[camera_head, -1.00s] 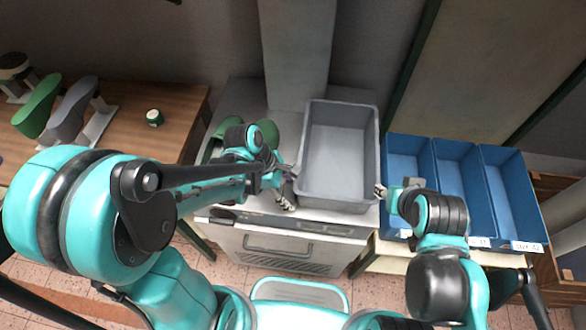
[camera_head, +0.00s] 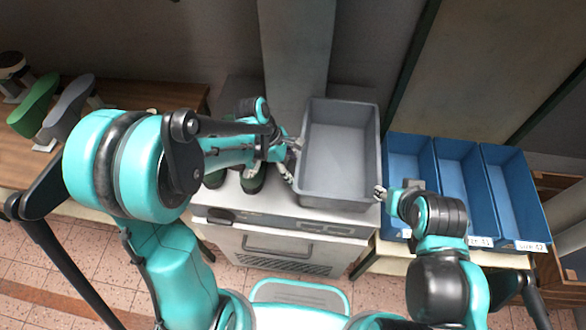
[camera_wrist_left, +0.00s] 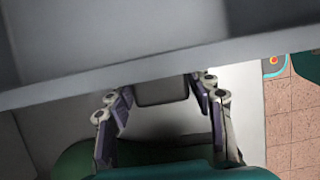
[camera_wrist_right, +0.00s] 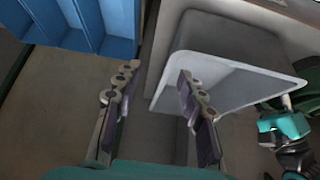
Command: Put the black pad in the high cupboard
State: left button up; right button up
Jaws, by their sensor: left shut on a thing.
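My left gripper (camera_head: 290,162) is at the left wall of a grey bin. In the left wrist view its fingers (camera_wrist_left: 160,100) are on both sides of a dark grey piece with rounded corners (camera_wrist_left: 162,88), partly hidden behind a grey edge; it may be the black pad, but I cannot tell. My right gripper (camera_head: 380,193) is beside the bin's right wall. In the right wrist view its fingers (camera_wrist_right: 158,75) are apart with nothing held between them. No high cupboard can be made out.
The empty grey bin (camera_head: 375,150) stands on a light cabinet (camera_head: 290,226). Blue bins (camera_head: 520,180) stand to its right. A wooden table (camera_head: 25,165) with green and grey shoe lasts is at the left. A grey column (camera_head: 297,50) rises behind.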

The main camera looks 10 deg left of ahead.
pick_arm(q)
jog(key=shift+f, duration=0.25)
jog(key=o, duration=1.2)
jog(key=shift+r, duration=0.1)
jog(key=shift+c, duration=0.2)
